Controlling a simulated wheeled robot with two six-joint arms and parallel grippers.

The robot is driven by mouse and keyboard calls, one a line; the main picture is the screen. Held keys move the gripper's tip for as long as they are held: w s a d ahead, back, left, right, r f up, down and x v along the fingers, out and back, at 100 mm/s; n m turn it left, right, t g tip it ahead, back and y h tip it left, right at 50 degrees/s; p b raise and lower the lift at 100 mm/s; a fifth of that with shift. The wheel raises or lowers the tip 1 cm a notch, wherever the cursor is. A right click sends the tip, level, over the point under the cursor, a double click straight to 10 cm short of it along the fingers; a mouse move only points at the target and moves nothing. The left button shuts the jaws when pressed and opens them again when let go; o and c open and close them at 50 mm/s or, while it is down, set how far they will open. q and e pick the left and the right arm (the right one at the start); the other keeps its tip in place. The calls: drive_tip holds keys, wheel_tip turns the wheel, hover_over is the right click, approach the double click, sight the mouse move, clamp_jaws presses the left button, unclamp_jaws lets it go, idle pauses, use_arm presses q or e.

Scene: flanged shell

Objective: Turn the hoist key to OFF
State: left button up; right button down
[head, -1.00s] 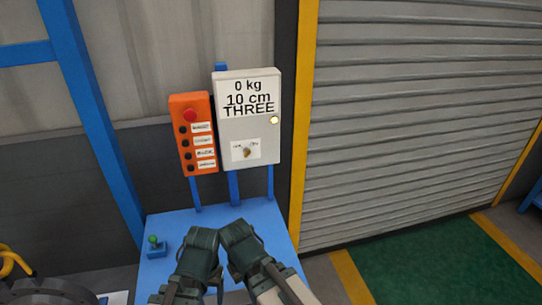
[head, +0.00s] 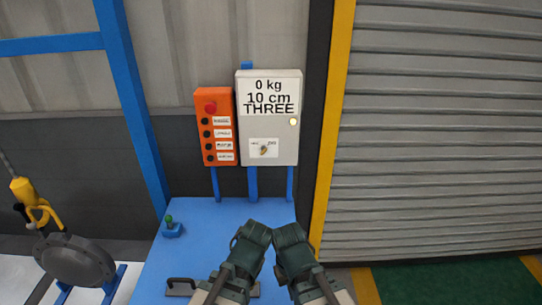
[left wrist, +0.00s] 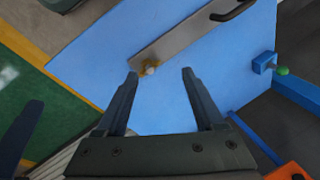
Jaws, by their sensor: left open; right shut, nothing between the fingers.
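The hoist key (head: 264,149) is a small brassy key on a white label plate, low on the front of a light grey box (head: 226,152). The label's lettering and the key's exact angle are too small to read. The box shows "0 kg", "10 cm" and "THREE", with a pale lit lamp (head: 294,122). My left gripper (left wrist: 160,72) is open and empty over the blue table in the left wrist view. My right gripper (head: 289,232) is shut and empty, close beside the left one, below and in front of the box. Neither gripper touches the key.
An orange control box (head: 214,127) with a red button and several black buttons adjoins the grey box on the left. The blue table (head: 205,228) carries a green-topped switch (head: 170,228) and a metal plate with a black handle (head: 182,284). A yellow hook (head: 32,200) hangs at left above a grey flanged part (head: 75,260).

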use_arm(q)
drive_tip(key=w+a+r+m+t+y+b, duration=0.1)
drive_tip(key=w+a+r+m+t+y, duration=0.2)
drive_tip(key=w, duration=0.5)
drive_tip(key=w+a+r+m+t+b, duration=0.1)
drive_tip(key=w+r+m+t, duration=0.35)
drive_tip(key=w, duration=0.25)
drive_tip(key=w+d+r+m+t+h+b, duration=0.2)
drive_tip(key=w+d+r+m+t+h, duration=0.3)
drive_tip(key=m, duration=0.9)
drive_tip(key=w+d+r+t, duration=0.3)
drive_tip(key=d+r, duration=0.1)
drive_tip(key=shift+w+d+b, duration=0.25)
drive_tip(key=shift+w+b, duration=0.05)
drive_tip(key=shift+w, duration=0.1)
use_arm(e)
wheel_tip(320, 180, down, 5)
drive_tip(key=shift+r, duration=0.15)
use_arm(q)
drive_tip(key=shift+w+m, duration=0.1)
drive_tip(key=shift+m, duration=0.15)
